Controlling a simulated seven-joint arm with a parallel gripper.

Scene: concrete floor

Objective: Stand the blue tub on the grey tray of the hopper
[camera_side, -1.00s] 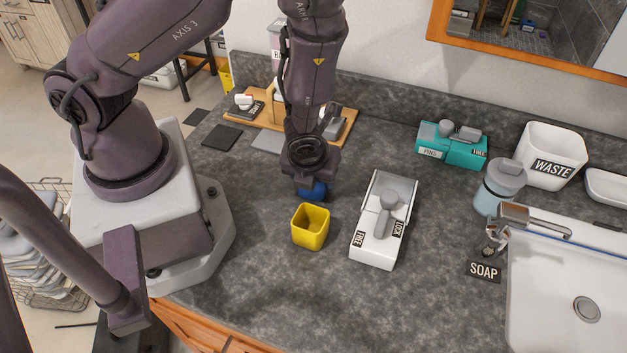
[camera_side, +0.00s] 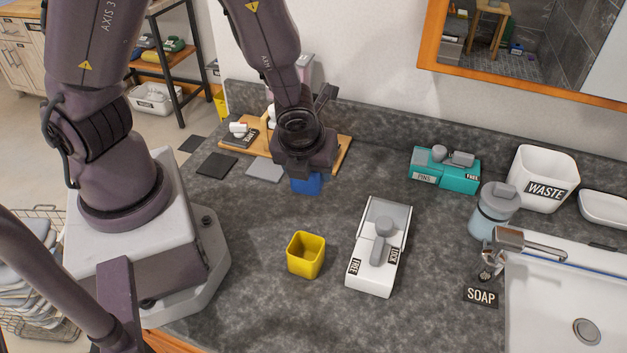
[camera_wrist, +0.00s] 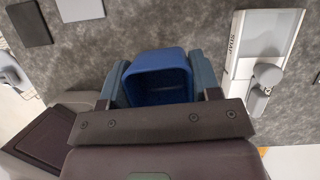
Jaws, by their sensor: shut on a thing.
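The blue tub (camera_side: 306,184) is held below my gripper (camera_side: 304,173), behind the yellow tub, and appears raised off the counter. In the wrist view the blue tub (camera_wrist: 158,72) sits between the two fingers of my gripper (camera_wrist: 160,85), its open top towards the camera. The fingers are shut on its sides. A white unit (camera_side: 369,277) with a grey lever and FREE and LOCK labels stands to the right. It has a grey flat part (camera_side: 386,212) at its far end, which may be the hopper's tray. The white unit (camera_wrist: 243,66) also shows in the wrist view.
A yellow tub (camera_side: 306,256) stands in front, left of the white unit. A grey pad (camera_side: 264,172) and a dark pad (camera_side: 217,164) lie at the back left, near a wooden board (camera_side: 341,153). A teal unit (camera_side: 425,181) and a WASTE bin (camera_side: 545,165) stand at the back right.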

